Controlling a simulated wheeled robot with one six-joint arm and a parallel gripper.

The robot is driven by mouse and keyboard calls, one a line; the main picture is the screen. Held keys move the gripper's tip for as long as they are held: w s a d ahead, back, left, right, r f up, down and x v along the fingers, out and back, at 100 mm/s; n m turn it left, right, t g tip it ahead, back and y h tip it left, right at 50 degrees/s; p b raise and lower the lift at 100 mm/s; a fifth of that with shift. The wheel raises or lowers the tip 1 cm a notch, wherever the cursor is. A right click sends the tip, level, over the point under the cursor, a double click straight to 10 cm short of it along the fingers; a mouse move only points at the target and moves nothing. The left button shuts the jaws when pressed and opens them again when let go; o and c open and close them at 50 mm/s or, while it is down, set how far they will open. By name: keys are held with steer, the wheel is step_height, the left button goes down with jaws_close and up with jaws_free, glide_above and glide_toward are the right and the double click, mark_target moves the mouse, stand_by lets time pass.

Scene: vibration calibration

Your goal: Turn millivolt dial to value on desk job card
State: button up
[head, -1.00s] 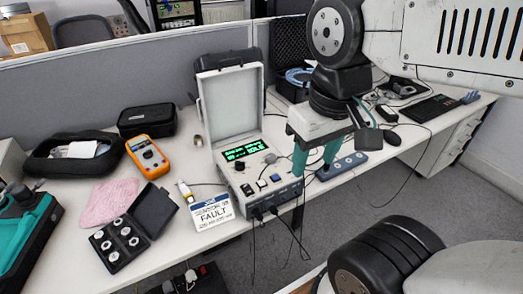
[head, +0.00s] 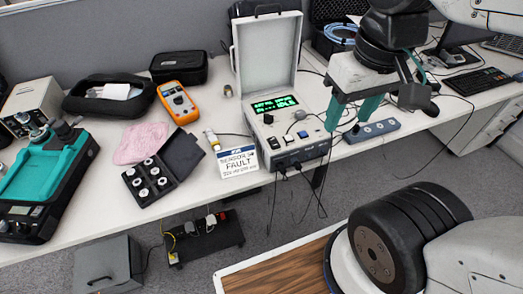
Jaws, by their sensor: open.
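An open white instrument case (head: 268,75) stands on the desk with its lid up. Its panel has a green lit display (head: 274,104) ending in "IDLE", a black knob (head: 268,118), a grey knob (head: 299,115) and several buttons. I cannot tell which knob is the millivolt dial. A white card (head: 237,161) leans at the case's front left; "SENSOR" and "FAULT" are readable, its smaller line is not. My gripper (head: 351,117), with teal fingers, is open and empty, appearing just right of the case.
An orange multimeter (head: 177,102), pink cloth (head: 143,142) and black box of small round parts (head: 150,178) lie left of the card. Cables hang over the front edge. A teal-topped device (head: 40,180) stands far left.

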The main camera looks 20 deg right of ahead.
steer(key=shift+o, duration=0.3)
stand_by(0.5)
steer(key=n+g, duration=0.2)
steer(key=n, duration=0.9)
glide_above(301, 112)
steer(key=f, duration=1.6)
steer(key=shift+s+a+f, duration=0.1)
steer(key=shift+s+f, duration=0.1)
steer(key=shift+w+t, duration=0.1)
steer(key=shift+t, duration=0.2)
steer(key=shift+f+n, duration=0.2)
steer(key=shift+n, duration=0.1)
step_height(301, 112, down, 8)
steer(key=shift+r, duration=0.25)
